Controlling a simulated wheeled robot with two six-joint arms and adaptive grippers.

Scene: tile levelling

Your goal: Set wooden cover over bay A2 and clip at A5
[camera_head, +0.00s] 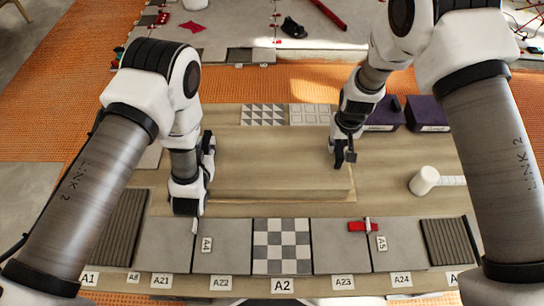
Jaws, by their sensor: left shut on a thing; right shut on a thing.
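The wooden cover (275,172) is a wide, pale board lying or held just behind the tile row, its front edge close to the tiles. My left gripper (192,205) is at its left end and my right gripper (344,163) is at its right end; both are shut on it, though the fingertips are partly hidden. Bay A2 holds a grey and white checkered tile (282,245) above the A2 label (283,285) and is uncovered. A red clip (363,226) sits at the joint beside the A5 label (382,243).
Plain grey tiles flank the checkered one, with dark ribbed tiles (123,228) at the ends. A white mallet (425,180) lies at the right. Purple boxes (425,113) and patterned tiles (264,115) stand at the back. An A4 label (206,244) stands left of A2.

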